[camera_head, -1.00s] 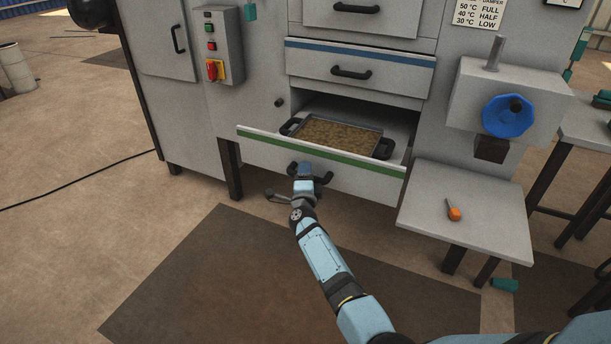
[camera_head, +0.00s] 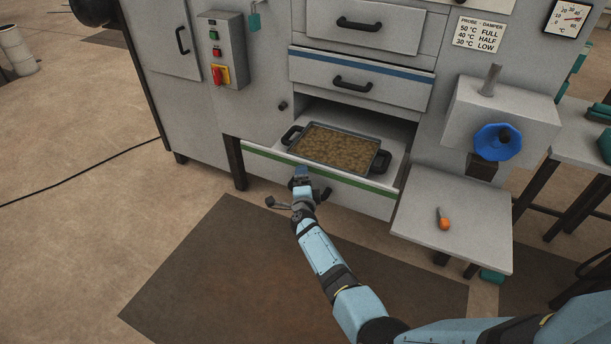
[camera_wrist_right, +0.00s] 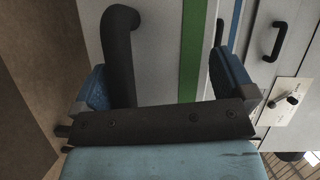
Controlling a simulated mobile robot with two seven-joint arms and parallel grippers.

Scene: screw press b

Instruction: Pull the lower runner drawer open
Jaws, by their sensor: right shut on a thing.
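The lower runner drawer (camera_head: 345,192), grey with a green stripe, stands out from the cabinet at the bottom in the head view. A dark shallow tray (camera_head: 377,160) with brown contents sits in it, between black grips. My right gripper (camera_head: 301,178) is at the drawer front, shut on its black handle (camera_head: 323,194); the handle is partly hidden. In the right wrist view, the black handle (camera_wrist_right: 120,55) runs between the blue fingers of my right gripper (camera_wrist_right: 160,78), and the green stripe (camera_wrist_right: 193,55) shows beside it. My left gripper is not in view.
A blue-striped drawer (camera_head: 390,92) is shut above. To the right, a grey shelf (camera_head: 475,215) holds an orange-handled tool (camera_head: 443,220), below a blue handwheel (camera_head: 497,142). A switch box (camera_head: 225,50) is at upper left. Floor in front is clear.

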